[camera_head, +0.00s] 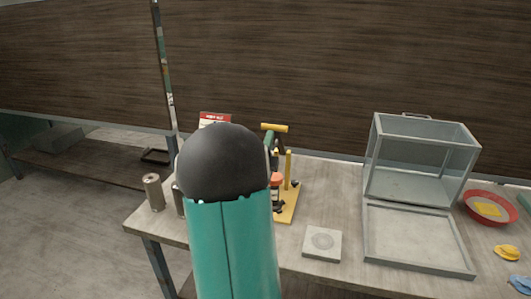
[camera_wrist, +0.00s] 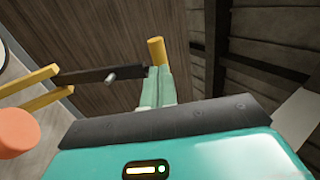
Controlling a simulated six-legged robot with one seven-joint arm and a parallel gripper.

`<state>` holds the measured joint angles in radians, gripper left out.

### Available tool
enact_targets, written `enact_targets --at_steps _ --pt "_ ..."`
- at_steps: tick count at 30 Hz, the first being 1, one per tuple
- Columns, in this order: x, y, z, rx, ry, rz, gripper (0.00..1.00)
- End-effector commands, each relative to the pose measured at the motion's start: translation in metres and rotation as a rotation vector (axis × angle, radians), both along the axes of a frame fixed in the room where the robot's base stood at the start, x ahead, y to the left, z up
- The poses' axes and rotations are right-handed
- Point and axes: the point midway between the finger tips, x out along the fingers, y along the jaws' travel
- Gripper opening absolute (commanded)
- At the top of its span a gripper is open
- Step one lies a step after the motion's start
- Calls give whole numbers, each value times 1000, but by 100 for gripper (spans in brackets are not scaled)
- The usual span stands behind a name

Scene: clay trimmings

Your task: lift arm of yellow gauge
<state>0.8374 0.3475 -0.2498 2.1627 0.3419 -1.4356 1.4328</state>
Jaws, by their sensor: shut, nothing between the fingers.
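The yellow gauge stands on the table, with its yellow base (camera_head: 286,210) and upright post (camera_head: 288,168) just right of my arm. Its raised yellow handle (camera_head: 274,128) shows above them, and an orange round part (camera_head: 277,178) sits lower down. In the wrist view the gauge's dark arm (camera_wrist: 98,77) runs from yellow bars (camera_wrist: 30,105) at left toward the yellow handle (camera_wrist: 157,52). My gripper (camera_wrist: 157,72) is shut and empty, its pale green fingers at the near end of the handle. I cannot tell whether they touch. My arm hides part of the gauge in the head view.
A clear-walled box (camera_head: 420,160) with a grey frame stands at the right, a shallow grey tray (camera_head: 415,240) before it. A small square plate (camera_head: 322,243) lies nearer. A red bowl (camera_head: 487,207) is at far right, a metal cylinder (camera_head: 153,192) at left. A red-topped sign (camera_head: 214,117) stands behind.

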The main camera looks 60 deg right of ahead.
Motion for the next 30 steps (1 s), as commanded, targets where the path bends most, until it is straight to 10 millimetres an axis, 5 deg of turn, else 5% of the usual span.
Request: enact_targets --at_steps 17,30 --pt "1 -9 9 23 2 -1 0" --pt "7 -49 45 230 35 -1 0"
